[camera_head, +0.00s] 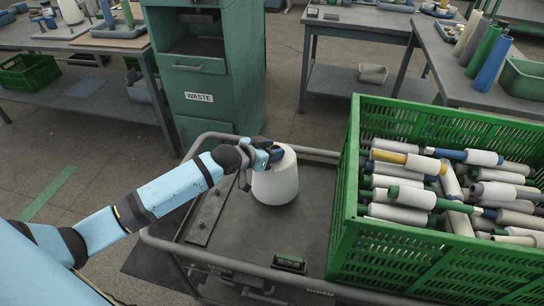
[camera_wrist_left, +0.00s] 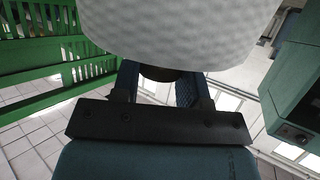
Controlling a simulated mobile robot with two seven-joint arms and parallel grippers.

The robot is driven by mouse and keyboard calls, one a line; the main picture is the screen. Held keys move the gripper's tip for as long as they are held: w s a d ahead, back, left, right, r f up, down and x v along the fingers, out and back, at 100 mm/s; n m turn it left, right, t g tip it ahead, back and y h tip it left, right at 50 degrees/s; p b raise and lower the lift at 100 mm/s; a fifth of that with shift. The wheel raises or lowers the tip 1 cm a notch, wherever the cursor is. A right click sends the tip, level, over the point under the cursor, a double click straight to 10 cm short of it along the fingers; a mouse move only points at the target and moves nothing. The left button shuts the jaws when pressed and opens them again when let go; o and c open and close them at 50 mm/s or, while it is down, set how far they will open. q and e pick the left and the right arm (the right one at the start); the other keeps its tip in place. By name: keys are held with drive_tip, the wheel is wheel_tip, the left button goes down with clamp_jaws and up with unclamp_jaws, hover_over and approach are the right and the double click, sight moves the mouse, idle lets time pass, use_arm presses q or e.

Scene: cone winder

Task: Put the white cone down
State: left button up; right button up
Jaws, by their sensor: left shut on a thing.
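The white cone (camera_head: 275,183) is over the dark cart deck, left of the green crate, close to upright. Whether its base touches the deck I cannot tell. My left gripper (camera_head: 268,154) is at the cone's upper end, shut on it. In the left wrist view the cone (camera_wrist_left: 180,30) fills the top of the picture, and a dark end of it shows between the two fingers of the gripper (camera_wrist_left: 160,85). My right gripper is not in view.
The cart deck (camera_head: 230,225) has bare room in front of the cone. A green crate (camera_head: 400,262) full of bobbins and tubes stands at its right. A teal waste cabinet (camera_head: 205,75) stands behind the cart rail. Tables with cones stand at the back.

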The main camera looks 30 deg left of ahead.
use_arm(q)
drive_tip(key=shift+f, duration=0.95)
drive_tip(key=o, duration=0.6)
drive_tip(key=shift+f, duration=0.15)
drive_tip(key=o, duration=0.4)
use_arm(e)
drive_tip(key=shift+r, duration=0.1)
